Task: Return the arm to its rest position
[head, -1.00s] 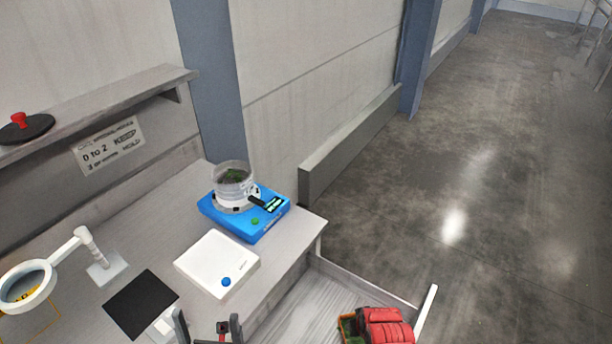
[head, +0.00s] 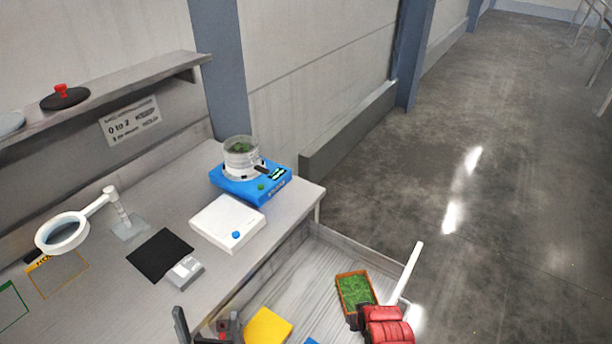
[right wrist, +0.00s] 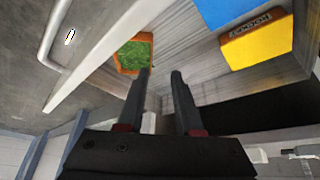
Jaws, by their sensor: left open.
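My left gripper (head: 208,326) shows at the bottom edge of the head view. Its two dark fingers are apart and nothing shows between them. My right arm, red and black, shows at the lower right of the head view beside an orange tray of greens (head: 355,290); its fingers are hard to make out there. In the right wrist view my right gripper (right wrist: 162,73) has its fingers apart with no object between them. The orange tray of greens (right wrist: 134,54) lies beyond the fingertips in that view, apart from them as far as I can tell.
A blue scale (head: 230,185) carries a clear pot with greens (head: 240,150). A white box (head: 225,220), black mat (head: 158,255) and magnifier lamp (head: 62,232) stand on the bench. A yellow block (head: 268,327) lies in the lower bay. Open floor lies at the right.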

